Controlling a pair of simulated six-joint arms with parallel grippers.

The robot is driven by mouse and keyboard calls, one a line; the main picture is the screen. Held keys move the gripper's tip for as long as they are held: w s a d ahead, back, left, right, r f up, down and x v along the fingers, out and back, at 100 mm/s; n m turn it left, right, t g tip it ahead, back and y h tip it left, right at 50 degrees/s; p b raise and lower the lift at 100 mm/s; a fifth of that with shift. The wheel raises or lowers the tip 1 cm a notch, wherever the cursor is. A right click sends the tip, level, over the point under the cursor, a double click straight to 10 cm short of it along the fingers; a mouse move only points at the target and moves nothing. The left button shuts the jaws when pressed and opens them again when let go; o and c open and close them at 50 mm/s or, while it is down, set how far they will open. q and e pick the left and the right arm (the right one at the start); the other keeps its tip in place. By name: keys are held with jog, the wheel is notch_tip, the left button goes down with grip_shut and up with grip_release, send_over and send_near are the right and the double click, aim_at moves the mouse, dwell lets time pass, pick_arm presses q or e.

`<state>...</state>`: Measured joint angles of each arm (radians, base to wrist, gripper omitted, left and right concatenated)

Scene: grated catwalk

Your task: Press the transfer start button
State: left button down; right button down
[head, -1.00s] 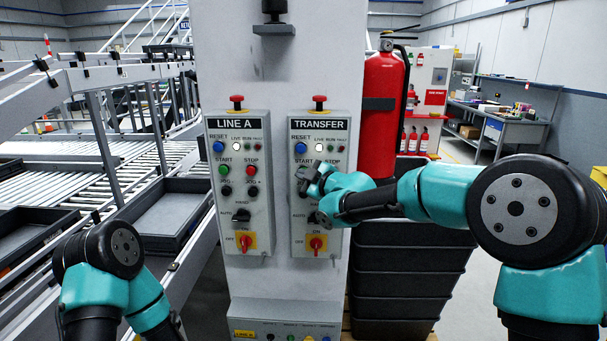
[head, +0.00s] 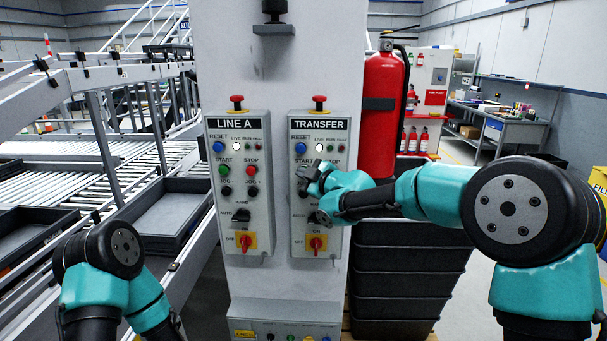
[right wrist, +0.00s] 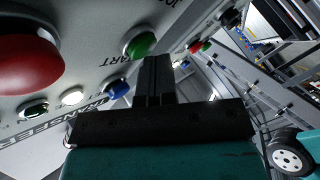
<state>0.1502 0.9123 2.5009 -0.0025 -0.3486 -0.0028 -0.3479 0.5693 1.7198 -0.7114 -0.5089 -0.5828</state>
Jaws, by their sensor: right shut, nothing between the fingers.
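The grey TRANSFER panel (head: 340,190) is on the right of the pale column. In the head view, my right gripper (head: 304,175) is shut and empty in front of this panel's left side, hiding its start button. In the right wrist view, the green start button (right wrist: 140,43) shows just left of the shut fingers (right wrist: 156,72), with part of the word START beside it. The fingertips are close to it; I cannot tell whether they touch. The blue reset button (head: 300,148) also shows in the wrist view (right wrist: 118,89). My left gripper is out of view.
In the wrist view, a large red button (right wrist: 28,55) is left of the green one. The similar LINE A panel (head: 258,190) is left of TRANSFER. Red mushroom buttons (head: 319,102) top both panels. A fire extinguisher (head: 382,115) and black crates (head: 410,275) stand to the right.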

jog(key=shift+w, duration=0.25)
jog(key=shift+s, duration=0.2)
dwell(0.4)
jog(key=shift+s, duration=1.05)
jog(key=shift+s, duration=0.15)
